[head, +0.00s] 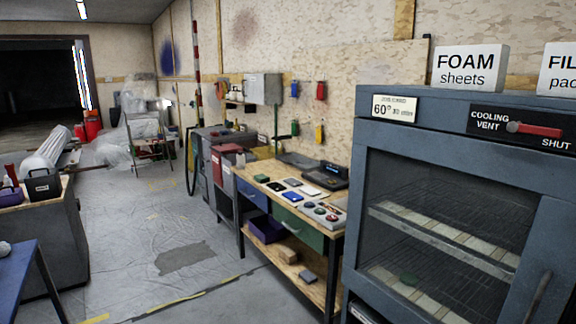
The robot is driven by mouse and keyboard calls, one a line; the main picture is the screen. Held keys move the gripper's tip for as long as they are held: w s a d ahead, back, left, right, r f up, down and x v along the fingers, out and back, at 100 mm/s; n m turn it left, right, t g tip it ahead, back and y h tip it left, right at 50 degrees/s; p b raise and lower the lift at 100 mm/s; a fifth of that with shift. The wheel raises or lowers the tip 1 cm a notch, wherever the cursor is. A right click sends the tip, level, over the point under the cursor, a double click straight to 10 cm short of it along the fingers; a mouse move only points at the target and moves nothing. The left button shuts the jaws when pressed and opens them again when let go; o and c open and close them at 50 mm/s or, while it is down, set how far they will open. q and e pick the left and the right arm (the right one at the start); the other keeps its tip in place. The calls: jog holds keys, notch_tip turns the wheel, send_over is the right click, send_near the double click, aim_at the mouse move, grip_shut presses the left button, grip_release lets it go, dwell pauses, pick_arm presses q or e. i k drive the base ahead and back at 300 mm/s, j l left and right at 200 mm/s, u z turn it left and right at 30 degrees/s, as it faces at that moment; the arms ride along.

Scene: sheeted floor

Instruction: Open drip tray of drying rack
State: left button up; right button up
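The drying rack appears to be the blue-grey cabinet (365,210) that fills the right side of the head view. Its glazed door looks shut, with a handle (541,295) at the lower right. Wire shelves with pale strips (440,236) show behind the glass. The cabinet's lower part is cut off by the bottom edge of the picture, and I cannot make out a drip tray. A red lever (534,130) sits on the cooling vent panel near the word SHUT. Neither of my grippers is in view.
A wooden workbench (262,172) with small devices stands left of the cabinet. Boxes labelled FOAM sheets (469,70) and FIL (562,72) sit on top of the cabinet. A grey counter (45,235) and blue table (18,275) are at left. The sheeted floor (150,225) between is mostly clear.

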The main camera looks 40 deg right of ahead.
aim_at(305, 164)
jog(key=i+l+z, duration=0.2)
jog(key=i, duration=0.15)
jog(key=i+z, duration=0.15)
jog(key=i, duration=0.2)
jog(key=i+z, duration=0.25)
jog(key=i, duration=1.6)
jog(key=i+j+z, duration=0.15)
jog(key=i+z, duration=0.35)
jog(key=i+j+z, duration=0.45)
jog(key=i+l, duration=0.05)
jog(key=i, duration=0.05)
